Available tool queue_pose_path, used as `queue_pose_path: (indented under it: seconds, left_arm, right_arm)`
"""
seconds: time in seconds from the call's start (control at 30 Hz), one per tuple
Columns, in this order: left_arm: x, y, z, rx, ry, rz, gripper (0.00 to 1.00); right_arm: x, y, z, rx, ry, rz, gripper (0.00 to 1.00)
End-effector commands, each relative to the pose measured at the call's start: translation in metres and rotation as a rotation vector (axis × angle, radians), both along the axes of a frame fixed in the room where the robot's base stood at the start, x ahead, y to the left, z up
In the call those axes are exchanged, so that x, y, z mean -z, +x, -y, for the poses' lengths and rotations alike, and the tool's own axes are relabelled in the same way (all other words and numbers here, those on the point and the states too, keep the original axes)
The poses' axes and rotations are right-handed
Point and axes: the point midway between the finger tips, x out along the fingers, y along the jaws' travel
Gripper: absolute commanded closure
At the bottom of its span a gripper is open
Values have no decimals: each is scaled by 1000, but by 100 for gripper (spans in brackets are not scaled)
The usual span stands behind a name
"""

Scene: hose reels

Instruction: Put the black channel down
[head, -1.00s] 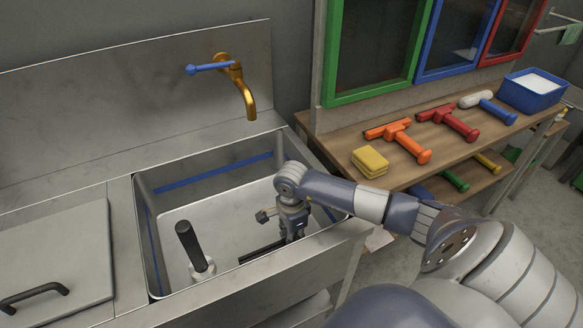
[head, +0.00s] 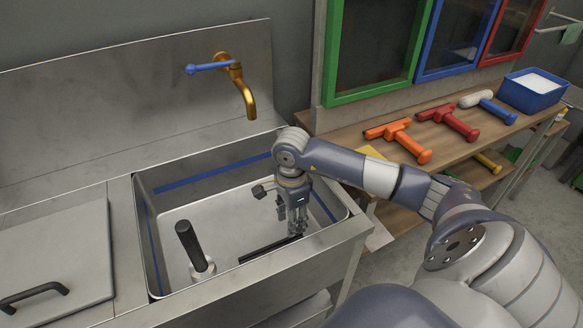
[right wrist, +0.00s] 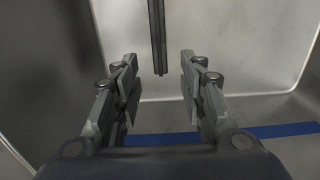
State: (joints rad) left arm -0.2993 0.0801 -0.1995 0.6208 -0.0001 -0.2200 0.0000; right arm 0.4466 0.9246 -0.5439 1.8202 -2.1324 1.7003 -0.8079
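The black channel (head: 268,249) is a thin dark bar lying in the steel sink basin (head: 225,215), near its front wall. In the right wrist view the channel (right wrist: 158,35) lies beyond the fingertips, with its near end in line with the gap between them. My right gripper (head: 297,226) is inside the basin above the channel's right end. In the right wrist view its fingers (right wrist: 160,92) are wide apart with nothing between them. My left gripper is not in view.
A black-handled tool (head: 191,245) stands in the basin's left part. A brass faucet (head: 240,85) hangs over the back edge. Blue strips line the basin walls. A wooden bench at right holds orange (head: 401,138) and red (head: 449,122) squeegee-like tools and a blue tub (head: 532,90).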

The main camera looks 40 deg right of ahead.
Motion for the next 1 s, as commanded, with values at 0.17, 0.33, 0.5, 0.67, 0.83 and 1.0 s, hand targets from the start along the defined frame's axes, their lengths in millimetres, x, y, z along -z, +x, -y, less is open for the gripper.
queue_pose_path:
  seconds: [0.17, 0.33, 0.5, 0.67, 0.83, 1.0]
  left_arm:
    - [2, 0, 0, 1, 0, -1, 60]
    - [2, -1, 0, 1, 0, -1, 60]
    - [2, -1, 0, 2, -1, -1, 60]
    - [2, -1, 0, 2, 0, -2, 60]
    - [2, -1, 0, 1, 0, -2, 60]
    - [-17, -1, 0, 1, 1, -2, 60]
  right_arm:
    - [-25, 0, 0, 0, 0, 0, 62]
    - [-33, 0, 0, 0, 0, -1, 62]
    - [-33, 0, 0, 0, 0, -2, 62]
    - [-33, 0, 0, 0, 0, -1, 62]
    - [-33, 0, 0, 0, 0, -1, 62]
    - [-51, 0, 0, 0, 0, -1, 62]
